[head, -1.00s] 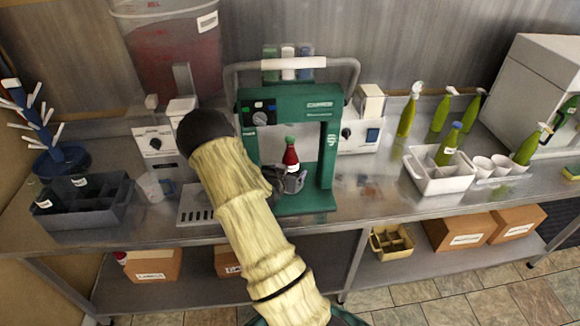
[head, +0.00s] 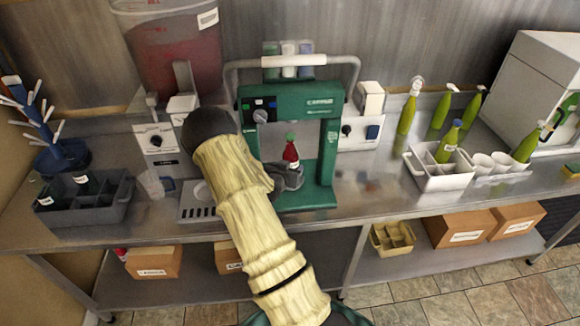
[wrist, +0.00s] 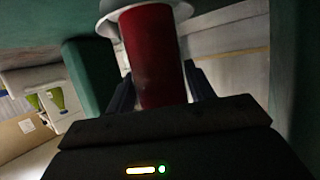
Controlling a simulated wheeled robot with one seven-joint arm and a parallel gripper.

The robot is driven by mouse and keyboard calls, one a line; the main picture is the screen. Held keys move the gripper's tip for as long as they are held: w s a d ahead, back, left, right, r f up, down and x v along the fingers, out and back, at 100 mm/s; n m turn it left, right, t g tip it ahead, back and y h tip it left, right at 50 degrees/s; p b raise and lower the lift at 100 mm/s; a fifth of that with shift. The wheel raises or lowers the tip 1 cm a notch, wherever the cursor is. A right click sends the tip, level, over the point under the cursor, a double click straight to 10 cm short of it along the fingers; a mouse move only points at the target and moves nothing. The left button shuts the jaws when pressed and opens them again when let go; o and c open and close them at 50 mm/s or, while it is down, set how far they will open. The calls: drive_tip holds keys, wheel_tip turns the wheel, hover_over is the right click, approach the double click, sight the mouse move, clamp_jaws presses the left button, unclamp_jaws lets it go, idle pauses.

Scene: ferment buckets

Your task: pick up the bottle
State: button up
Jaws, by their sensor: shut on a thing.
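A red bottle (head: 290,152) with a green cap and a white label stands upright inside the green press frame (head: 327,165). My gripper (head: 288,176) is around its lower part and shut on it. In the wrist view the bottle (wrist: 153,60) rises between my two dark fingers, and a pale rounded part surrounds its top. The bottle's base is hidden behind my gripper and arm, so I cannot tell whether it touches the press base.
The press frame's posts and top stand close around the bottle. A grey crate (head: 100,208) is at left, and a white crate (head: 440,178) with a green bottle is at right. The counter (head: 365,205) is clear just right of the press.

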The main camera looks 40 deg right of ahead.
sight(290, 159)
drive_tip(key=shift+s+d+r, duration=0.1)
drive_tip(key=shift+r, duration=0.05)
drive_tip(key=shift+r+b, duration=0.45)
drive_tip(key=shift+r, duration=0.35)
drive_tip(key=shift+r+b, duration=0.35)
drive_tip(key=shift+r, duration=0.55)
drive_tip(key=s+a+b, duration=0.2)
drive_tip(key=s+a, duration=0.2)
drive_tip(key=a, duration=0.4)
drive_tip(key=s+a+b, duration=0.1)
drive_tip(key=s+a, duration=0.4)
drive_tip(key=a, duration=0.2)
drive_tip(key=shift+a+b, duration=0.35)
drive_tip(key=shift+b, duration=0.05)
drive_tip(key=shift+w+f, duration=0.1)
